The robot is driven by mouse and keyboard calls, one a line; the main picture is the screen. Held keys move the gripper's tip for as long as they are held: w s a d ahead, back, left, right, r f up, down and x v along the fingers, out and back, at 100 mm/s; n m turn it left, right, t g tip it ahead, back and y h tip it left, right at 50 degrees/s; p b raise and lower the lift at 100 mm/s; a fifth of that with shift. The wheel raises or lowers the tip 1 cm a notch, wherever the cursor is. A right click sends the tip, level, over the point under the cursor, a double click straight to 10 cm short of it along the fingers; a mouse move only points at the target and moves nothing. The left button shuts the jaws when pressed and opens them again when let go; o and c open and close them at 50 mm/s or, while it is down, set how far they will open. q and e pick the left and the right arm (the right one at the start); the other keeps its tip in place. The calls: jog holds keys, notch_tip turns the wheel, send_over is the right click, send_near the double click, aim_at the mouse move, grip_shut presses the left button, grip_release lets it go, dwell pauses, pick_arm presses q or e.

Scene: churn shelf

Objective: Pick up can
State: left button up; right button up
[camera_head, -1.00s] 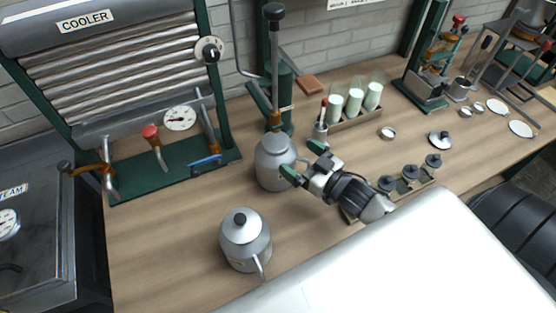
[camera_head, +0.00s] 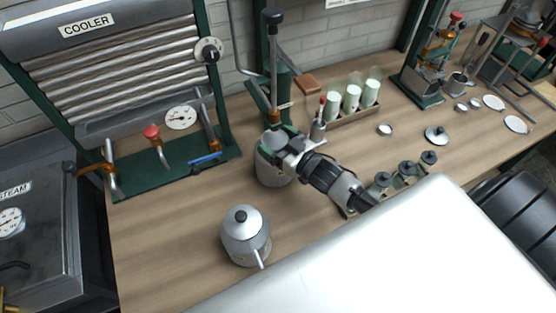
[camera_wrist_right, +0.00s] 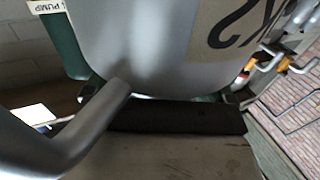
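A grey metal can (camera_head: 272,172) stands on the bench in front of the pump post. My right gripper (camera_head: 274,146) is at its upper part, with the green-tipped fingers spread apart and the can's top partly hidden behind them. In the right wrist view the can's grey body (camera_wrist_right: 165,45), with dark lettering and a curved handle (camera_wrist_right: 75,135), fills the space ahead of the gripper. I cannot tell whether the fingers touch it. A second can (camera_head: 245,238), with a domed lid, black knob and handle, stands nearer the front. My left gripper is not in view.
The pump (camera_head: 272,85) with its tall lever stands close behind the can. A rack of white-filled glasses (camera_head: 352,103) is to the right, with black-knobbed weights (camera_head: 405,172) in front. The cooler (camera_head: 125,85) stands at the left. Bare bench (camera_head: 165,225) lies left of the cans.

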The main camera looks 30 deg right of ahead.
jog(key=c, duration=1.5)
